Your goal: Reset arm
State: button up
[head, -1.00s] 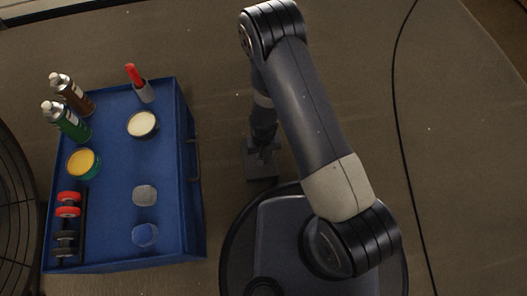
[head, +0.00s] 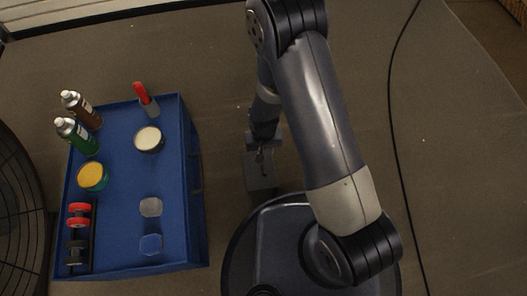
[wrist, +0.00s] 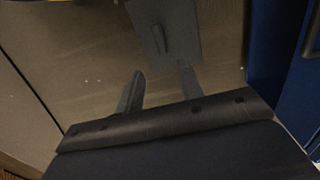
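My arm (head: 315,105) reaches up from my base and bends over at the top of the head view, with its far end hanging down beside the blue cart. My gripper (wrist: 160,76) shows in the wrist view as two grey fingers standing apart with nothing between them. In the head view the gripper end is small and dark, and its fingers are hard to make out. The blue cart (head: 187,240) is left of the gripper in the head view and at the right edge of the wrist view (wrist: 284,75), apart from the fingers.
A cable (head: 392,110) crosses the open floor at right.

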aim_at(264, 166)
notch_tip(264, 166, down, 12)
jog(key=b, duration=0.5)
jog(key=shift+f, duration=0.15)
jog(key=shift+r+p, duration=0.85)
jog(key=shift+r, duration=1.15)
jog(key=shift+f, duration=0.1)
